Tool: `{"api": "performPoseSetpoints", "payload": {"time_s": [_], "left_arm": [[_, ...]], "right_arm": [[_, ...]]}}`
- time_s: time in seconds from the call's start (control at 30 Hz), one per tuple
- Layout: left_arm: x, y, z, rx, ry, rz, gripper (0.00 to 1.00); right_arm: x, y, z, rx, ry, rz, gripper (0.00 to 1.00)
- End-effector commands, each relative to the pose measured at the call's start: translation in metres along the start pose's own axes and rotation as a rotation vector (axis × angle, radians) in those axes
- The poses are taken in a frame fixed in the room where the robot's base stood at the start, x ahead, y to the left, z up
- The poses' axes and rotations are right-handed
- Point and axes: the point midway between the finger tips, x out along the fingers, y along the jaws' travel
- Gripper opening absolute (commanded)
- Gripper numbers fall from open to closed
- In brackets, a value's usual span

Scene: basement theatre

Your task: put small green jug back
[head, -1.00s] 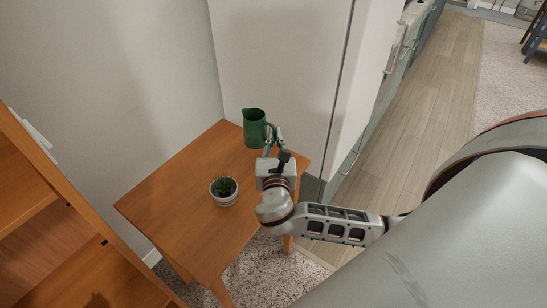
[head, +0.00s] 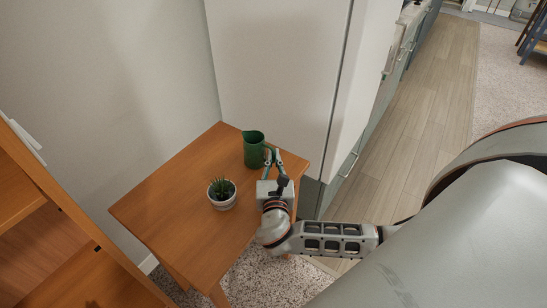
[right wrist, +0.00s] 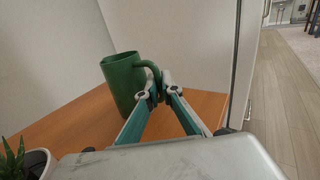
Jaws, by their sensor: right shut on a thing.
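The small green jug (head: 253,150) is upright at the back corner of the wooden side table (head: 180,205), at or very near its top; I cannot tell for certain whether its base touches. My right gripper (head: 272,160) is on the jug's right side, shut on its handle. In the right wrist view the jug (right wrist: 124,82) stands beyond the fingertips (right wrist: 157,88), which close around the handle. My left gripper is not in view.
A potted succulent (head: 222,193) stands on the table, left of my right gripper; its pot edge shows in the right wrist view (right wrist: 38,163). A wooden shelf unit (head: 50,235) is at the left. A white cabinet or fridge side (head: 275,75) rises behind the table.

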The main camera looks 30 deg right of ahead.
Motion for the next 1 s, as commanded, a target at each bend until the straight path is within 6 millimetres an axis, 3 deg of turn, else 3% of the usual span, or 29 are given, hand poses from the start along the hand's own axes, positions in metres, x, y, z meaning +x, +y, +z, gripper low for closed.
{"api": "performPoseSetpoints", "payload": {"time_s": [0.13,0.2,0.63,0.77,1.0], "left_arm": [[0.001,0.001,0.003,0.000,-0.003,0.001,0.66],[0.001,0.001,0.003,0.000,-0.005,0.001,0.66],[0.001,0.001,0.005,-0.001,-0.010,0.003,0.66],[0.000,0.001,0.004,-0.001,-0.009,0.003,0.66],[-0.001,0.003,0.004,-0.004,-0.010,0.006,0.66]], "right_arm": [[0.000,0.000,-0.004,0.001,-0.001,-0.001,0.00],[0.000,0.000,-0.004,0.000,0.001,0.000,0.22],[-0.002,0.000,0.001,0.000,0.001,0.001,0.22],[-0.021,0.000,-0.001,0.000,0.004,0.002,0.22],[-0.071,0.000,-0.001,0.002,0.006,0.001,0.22]]}}
